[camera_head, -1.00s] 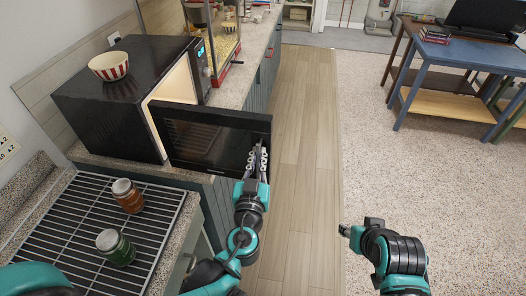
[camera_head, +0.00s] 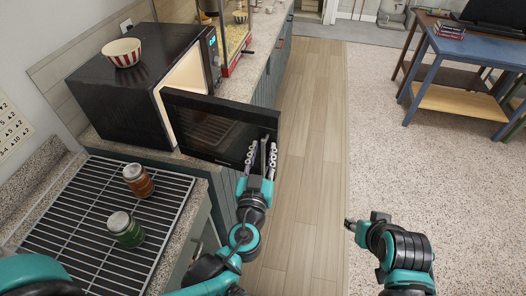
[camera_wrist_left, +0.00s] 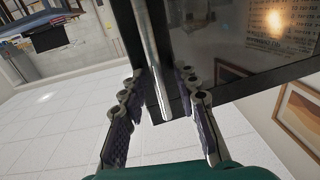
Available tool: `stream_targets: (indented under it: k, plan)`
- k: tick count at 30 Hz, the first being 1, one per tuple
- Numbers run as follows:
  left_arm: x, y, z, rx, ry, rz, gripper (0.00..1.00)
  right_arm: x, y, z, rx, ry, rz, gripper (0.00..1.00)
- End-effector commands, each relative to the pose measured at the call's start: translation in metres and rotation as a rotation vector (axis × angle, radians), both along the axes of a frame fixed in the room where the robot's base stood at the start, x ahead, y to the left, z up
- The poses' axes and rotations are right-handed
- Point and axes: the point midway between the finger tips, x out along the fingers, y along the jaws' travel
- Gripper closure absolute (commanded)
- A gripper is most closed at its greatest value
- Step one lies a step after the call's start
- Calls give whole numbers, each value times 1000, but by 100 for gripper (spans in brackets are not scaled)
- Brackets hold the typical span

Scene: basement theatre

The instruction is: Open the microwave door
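The black microwave (camera_head: 118,92) stands on the counter at the left. Its door (camera_head: 212,130) is swung well out, and the lit inside (camera_head: 185,85) shows behind it. My left gripper (camera_head: 262,158) is at the door's free edge. In the left wrist view the metal handle bar (camera_wrist_left: 152,60) runs between the two spread fingers of that gripper (camera_wrist_left: 165,105), with space on both sides. My right gripper (camera_head: 350,224) is low over the floor, away from the microwave; its fingers are too small to read.
A striped bowl (camera_head: 122,52) sits on the microwave. An orange jar (camera_head: 138,180) and a green jar (camera_head: 125,229) stand on a wire rack (camera_head: 75,215). A popcorn machine (camera_head: 233,40) is behind. The wooden floor (camera_head: 308,130) right of the door is clear.

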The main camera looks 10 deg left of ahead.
Motion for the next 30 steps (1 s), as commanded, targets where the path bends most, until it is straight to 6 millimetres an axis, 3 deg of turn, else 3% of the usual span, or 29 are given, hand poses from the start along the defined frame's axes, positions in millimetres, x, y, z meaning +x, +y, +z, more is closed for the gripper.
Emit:
stream_targets:
  k: [11, 30]
  plan:
    - [0, 0, 13, 0, 0, 0, 70, 0, 0, 0, 0, 0, 0, 60]
    - [0, 0, 90, 0, 0, 0, 70, 0, 0, 0, 0, 0, 0, 60]
